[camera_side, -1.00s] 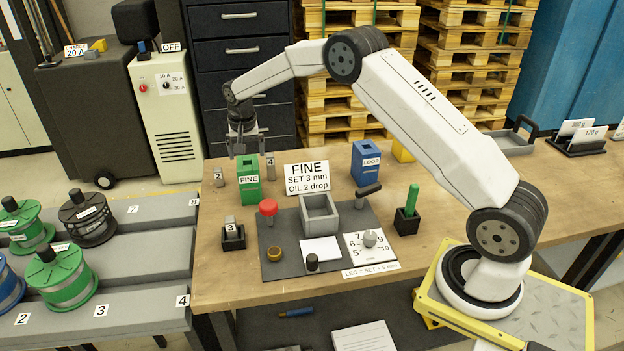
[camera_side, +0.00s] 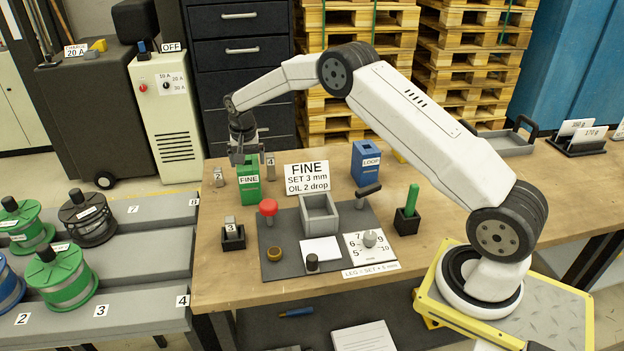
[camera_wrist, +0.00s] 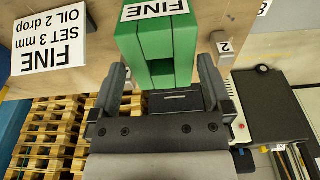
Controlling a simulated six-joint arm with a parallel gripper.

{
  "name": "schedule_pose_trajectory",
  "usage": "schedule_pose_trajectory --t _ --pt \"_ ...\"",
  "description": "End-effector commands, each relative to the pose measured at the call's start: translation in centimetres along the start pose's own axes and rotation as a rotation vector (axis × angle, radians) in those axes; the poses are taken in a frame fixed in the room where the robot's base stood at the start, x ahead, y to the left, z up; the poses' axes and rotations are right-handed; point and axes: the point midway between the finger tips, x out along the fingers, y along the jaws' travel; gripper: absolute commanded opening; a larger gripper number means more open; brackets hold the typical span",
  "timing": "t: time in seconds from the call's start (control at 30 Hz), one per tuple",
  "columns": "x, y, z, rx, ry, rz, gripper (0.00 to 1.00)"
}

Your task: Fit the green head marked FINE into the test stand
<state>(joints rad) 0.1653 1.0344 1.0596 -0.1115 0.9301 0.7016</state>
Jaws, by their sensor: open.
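The green head marked FINE (camera_side: 249,188) stands upright on the bench, left of the white instruction card. My gripper (camera_side: 243,160) is open, pointing down at the head's top. In the wrist view the green head (camera_wrist: 158,42) lies just beyond and between the spread fingertips of my gripper (camera_wrist: 163,72); I cannot tell if they touch it. What seems to be the test stand is the dark grey plate (camera_side: 342,270) with an open grey square holder (camera_side: 319,226) on it. The blue head marked LOOP (camera_side: 366,168) stands further right.
The card (camera_side: 307,178) reads FINE, SET 3 mm, OIL 2 drop. A red knob (camera_side: 268,207), a dial (camera_side: 369,240) and a dark lever (camera_side: 368,190) are around the holder. Small grey blocks marked 2 (camera_side: 219,178) and 4 (camera_side: 270,168) flank the green head.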

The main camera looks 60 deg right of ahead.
Motion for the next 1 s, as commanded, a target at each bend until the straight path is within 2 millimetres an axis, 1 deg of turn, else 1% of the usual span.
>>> schedule_pose_trajectory --t 0.3,0.43,0.57,1.0 --pt "3.4 -0.1 0.2 0.0 -0.002 0.002 1.0" --pt "4.4 -0.1 0.2 0.0 0.0 0.001 1.0" --pt "4.8 -0.1 0.1 0.0 0.001 -0.001 1.0" --pt "4.8 -0.1 0.1 0.0 0.0 0.0 1.0"
